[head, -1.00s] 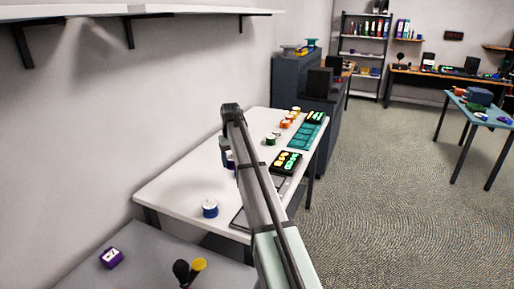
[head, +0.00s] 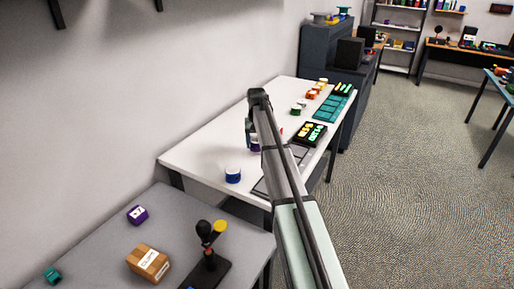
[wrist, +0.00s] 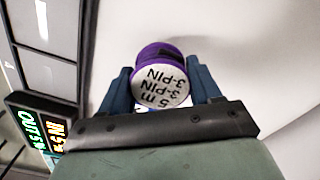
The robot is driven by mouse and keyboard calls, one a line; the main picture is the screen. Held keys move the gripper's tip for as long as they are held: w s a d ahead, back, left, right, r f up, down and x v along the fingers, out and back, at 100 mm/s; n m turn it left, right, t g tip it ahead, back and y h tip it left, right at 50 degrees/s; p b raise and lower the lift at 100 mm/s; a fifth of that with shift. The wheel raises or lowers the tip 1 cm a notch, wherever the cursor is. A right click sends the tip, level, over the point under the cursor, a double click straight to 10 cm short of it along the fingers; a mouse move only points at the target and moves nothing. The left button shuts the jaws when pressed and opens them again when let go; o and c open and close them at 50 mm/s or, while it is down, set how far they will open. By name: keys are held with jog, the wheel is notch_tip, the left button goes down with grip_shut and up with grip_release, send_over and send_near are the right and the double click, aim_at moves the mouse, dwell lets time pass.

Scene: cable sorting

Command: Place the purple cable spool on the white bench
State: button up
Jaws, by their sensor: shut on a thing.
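My gripper (wrist: 160,90) is shut on the purple cable spool (wrist: 152,57), one dark blue finger on each side of it. The spool's white label, reading 3-PIN and 5 m, faces the wrist camera. In the head view a little of the purple spool (head: 255,145) shows beside my arm, over the middle of the white bench (head: 200,150). My arm hides part of the gripper and spool there. I cannot tell whether the spool touches the bench.
A blue spool (head: 233,176) stands near the bench's front edge. A green spool (head: 297,108), orange spools (head: 312,93), teal trays (head: 331,108) and a lit panel (head: 307,134) lie to the right. A grey table (head: 100,235) with a box (head: 149,264) is nearer.

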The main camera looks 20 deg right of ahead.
aim_at(257, 148)
jog(key=shift+f, duration=1.45)
jog(key=shift+f, duration=0.1)
jog(key=o, duration=1.1)
notch_tip(257, 148, up, 12)
jog(key=shift+r, duration=0.15)
